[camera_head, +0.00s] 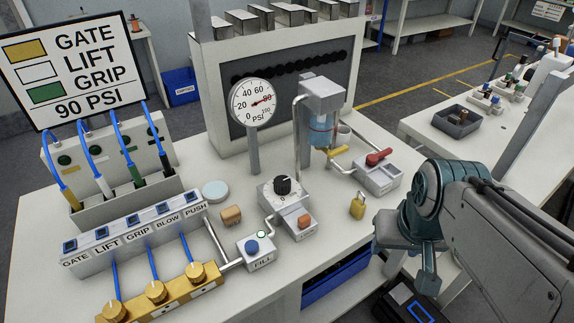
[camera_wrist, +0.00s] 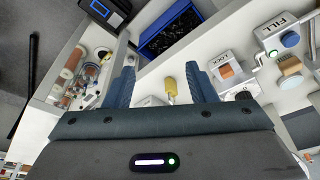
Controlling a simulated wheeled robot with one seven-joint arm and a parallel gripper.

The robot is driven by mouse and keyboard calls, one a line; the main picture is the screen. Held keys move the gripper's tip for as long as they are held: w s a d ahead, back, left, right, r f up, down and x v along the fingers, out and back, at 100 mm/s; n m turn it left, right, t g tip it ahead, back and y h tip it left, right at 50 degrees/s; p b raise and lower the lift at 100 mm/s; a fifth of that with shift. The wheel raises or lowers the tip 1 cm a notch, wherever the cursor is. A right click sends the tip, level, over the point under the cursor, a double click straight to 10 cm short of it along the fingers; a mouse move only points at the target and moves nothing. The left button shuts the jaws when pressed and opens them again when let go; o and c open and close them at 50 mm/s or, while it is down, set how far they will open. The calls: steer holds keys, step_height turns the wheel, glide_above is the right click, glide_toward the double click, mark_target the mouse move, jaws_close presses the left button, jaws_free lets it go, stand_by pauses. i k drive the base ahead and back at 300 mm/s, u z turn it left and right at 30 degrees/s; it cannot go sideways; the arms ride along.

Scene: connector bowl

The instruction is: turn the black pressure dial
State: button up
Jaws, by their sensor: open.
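The black pressure dial (camera_head: 283,184) sits on a light grey box on the workbench, left of my gripper in the head view. In the wrist view a dark knob (camera_wrist: 243,95), probably the dial, shows partly at the right of my gripper. The round pressure gauge (camera_head: 254,102) stands on a post behind the dial; its red needle points right, near 80. My gripper (camera_head: 427,275) is at the right, past the bench's front edge, apart from the dial. In the wrist view my gripper (camera_wrist: 160,66) has its blue fingers spread with nothing held between them.
An orange button (camera_head: 304,221) and the blue FILL button (camera_head: 252,246) are near the dial. A sign (camera_head: 72,70) reads GATE, LIFT, GRIP, 90 PSI.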

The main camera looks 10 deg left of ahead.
mark_target(282, 184)
steer(key=u, duration=2.85)
steer(key=k, duration=1.1)
steer(key=z, duration=1.05)
steer(key=i, duration=1)
